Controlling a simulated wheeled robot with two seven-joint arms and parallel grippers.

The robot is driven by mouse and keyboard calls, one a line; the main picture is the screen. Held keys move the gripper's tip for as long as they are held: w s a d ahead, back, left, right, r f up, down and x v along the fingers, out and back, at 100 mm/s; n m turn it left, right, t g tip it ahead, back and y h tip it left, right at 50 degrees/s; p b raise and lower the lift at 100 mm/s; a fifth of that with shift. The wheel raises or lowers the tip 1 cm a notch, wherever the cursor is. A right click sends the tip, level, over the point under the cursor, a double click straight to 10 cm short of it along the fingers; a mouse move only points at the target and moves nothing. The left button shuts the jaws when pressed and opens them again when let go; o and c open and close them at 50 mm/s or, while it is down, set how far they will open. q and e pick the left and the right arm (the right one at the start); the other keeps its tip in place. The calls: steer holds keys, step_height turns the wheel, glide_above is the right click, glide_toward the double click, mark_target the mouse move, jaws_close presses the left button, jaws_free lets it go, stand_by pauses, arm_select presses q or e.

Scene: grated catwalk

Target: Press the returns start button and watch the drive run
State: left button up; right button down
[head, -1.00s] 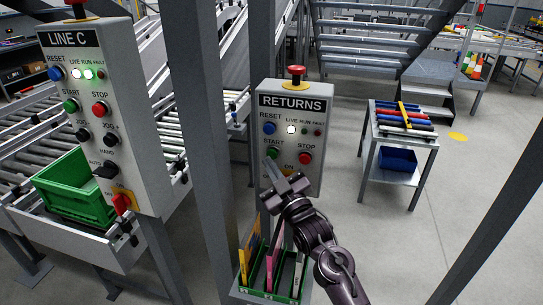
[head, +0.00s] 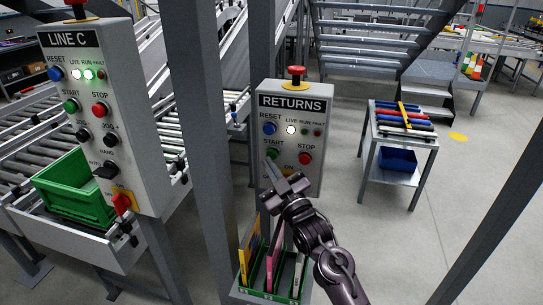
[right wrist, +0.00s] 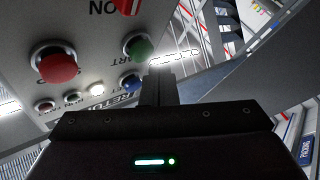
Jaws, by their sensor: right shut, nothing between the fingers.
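The grey RETURNS control box (head: 263,185) stands in the middle of the head view. The live lamp (head: 291,130) glows white; the run lamp (head: 304,131) and fault lamp (head: 317,132) look dark. My right gripper (head: 270,168) is shut and empty, its tips close to the start button; I cannot tell whether they touch. My left gripper is out of view.
The LINE C box (head: 140,150), with similar buttons, stands at left beside a roller conveyor and a green crate (head: 75,190). Grey posts (head: 205,150) rise between the boxes. A small cart (head: 400,180) stands right.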

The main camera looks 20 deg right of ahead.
steer(key=shift+w+d, duration=0.1)
steer(key=shift+w, duration=0.05)
stand_by(0.7)
steer(key=shift+w+d, duration=0.15)
steer(key=shift+w, duration=0.05)
steer(key=shift+w+d, duration=0.5)
steer(key=shift+w, duration=0.15)
stand_by(1.1)
steer(key=shift+s+a, duration=0.15)
stand_by(0.3)
steer(key=shift+s+a, duration=0.55)
steer(key=shift+s, duration=0.35)
